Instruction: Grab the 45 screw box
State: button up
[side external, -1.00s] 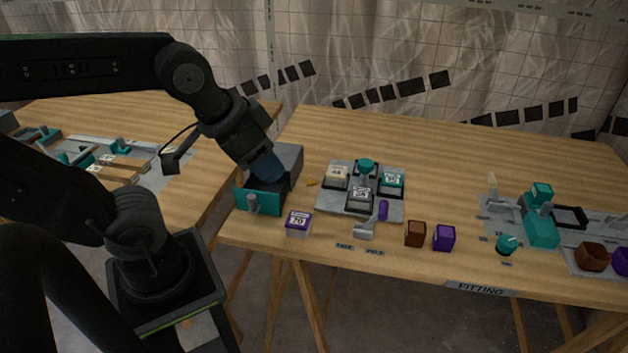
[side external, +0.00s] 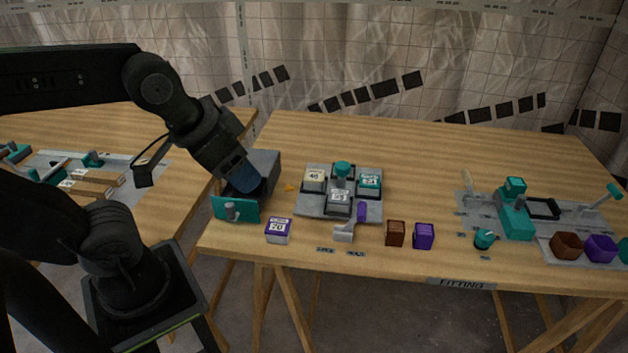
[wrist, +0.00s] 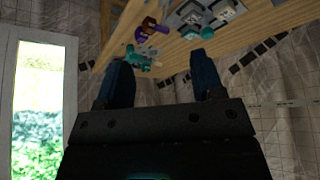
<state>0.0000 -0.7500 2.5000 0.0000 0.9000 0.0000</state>
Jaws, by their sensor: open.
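The 45 screw box (side external: 314,179) is a small cream box with a white label that seems to read 45. It sits upright at the back left of a grey tray (side external: 312,212) in the side view. My gripper (side external: 241,184) points down over a grey case with a teal front (side external: 235,208), left of the tray and apart from the 45 box. The case hides part of the fingertips. In the wrist view my gripper (wrist: 162,78) is open, with nothing visible between its blue fingers. Small labelled boxes show past the fingers, their labels unreadable.
A teal-lidded box (side external: 369,183) and a grey box (side external: 339,201) share the tray with a teal knob (side external: 342,168). A purple-lidded box marked 70 (side external: 278,231) stands by the front edge. Brown (side external: 395,234) and purple (side external: 423,236) blocks stand right of it.

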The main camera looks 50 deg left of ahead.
jog(key=shift+o, duration=0.9)
jog(key=n+g+y, duration=0.3)
jog(key=n, duration=0.6)
send_over(314, 175)
jog(key=s+d, duration=0.2)
notch_tip(314, 175, down, 20)
jog(key=shift+w+r, duration=0.15)
jog(key=shift+r, duration=0.1)
jog(key=shift+x, duration=3.3)
jog(key=shift+r, duration=0.1)
jog(key=shift+c, duration=0.3)
